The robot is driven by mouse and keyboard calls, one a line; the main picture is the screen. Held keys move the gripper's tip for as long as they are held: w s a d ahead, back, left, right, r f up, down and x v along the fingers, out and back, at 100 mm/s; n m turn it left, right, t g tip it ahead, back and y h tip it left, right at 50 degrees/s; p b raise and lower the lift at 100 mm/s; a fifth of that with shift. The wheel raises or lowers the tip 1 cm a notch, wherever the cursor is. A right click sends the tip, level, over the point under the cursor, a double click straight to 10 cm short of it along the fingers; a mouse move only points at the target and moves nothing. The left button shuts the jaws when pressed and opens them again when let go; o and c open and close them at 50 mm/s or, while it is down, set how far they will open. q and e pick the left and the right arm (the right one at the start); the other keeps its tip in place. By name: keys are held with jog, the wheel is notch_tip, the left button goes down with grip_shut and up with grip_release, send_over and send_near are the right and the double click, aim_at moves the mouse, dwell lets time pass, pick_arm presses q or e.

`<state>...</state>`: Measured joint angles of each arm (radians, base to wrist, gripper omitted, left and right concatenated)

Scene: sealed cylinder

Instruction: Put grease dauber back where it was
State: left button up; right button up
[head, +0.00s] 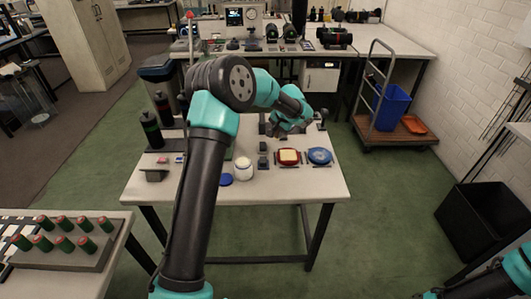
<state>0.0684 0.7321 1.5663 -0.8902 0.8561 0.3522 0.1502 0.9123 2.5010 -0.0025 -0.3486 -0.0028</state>
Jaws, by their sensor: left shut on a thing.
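My left gripper (287,124) is over the far right part of the middle work table (275,190), beyond the red and blue dishes. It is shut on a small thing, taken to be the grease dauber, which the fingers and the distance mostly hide. An open white jar (243,170) stands upright at the table's front, with a blue lid (226,180) lying beside it. A red dish (289,157) with a pale yellow content and a blue dish (319,156) lie to the right. My right gripper is out of view; only parts of that arm show at the lower right.
Small dark blocks (263,162) stand between the jar and the red dish. Dark bottles (151,131) stand at the table's left. A rack of green cylinders (60,256) is at lower left. A trolley with a blue bin (391,107) and a black bin (487,222) are at right.

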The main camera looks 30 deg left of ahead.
pick_arm(q)
jog(key=s+a+n+g+h, duration=0.1)
jog(key=s+a+n+h, duration=0.2)
jog(key=a, duration=0.9)
jog(key=s+n, duration=0.2)
jog(key=s, duration=0.2)
jog(key=shift+s+a+g, duration=0.15)
jog(key=shift+a+g, duration=0.15)
jog(key=shift+f, duration=3.1)
jog(key=shift+f, duration=0.1)
jog(key=shift+f, duration=1.75)
jog(key=shift+f, duration=0.1)
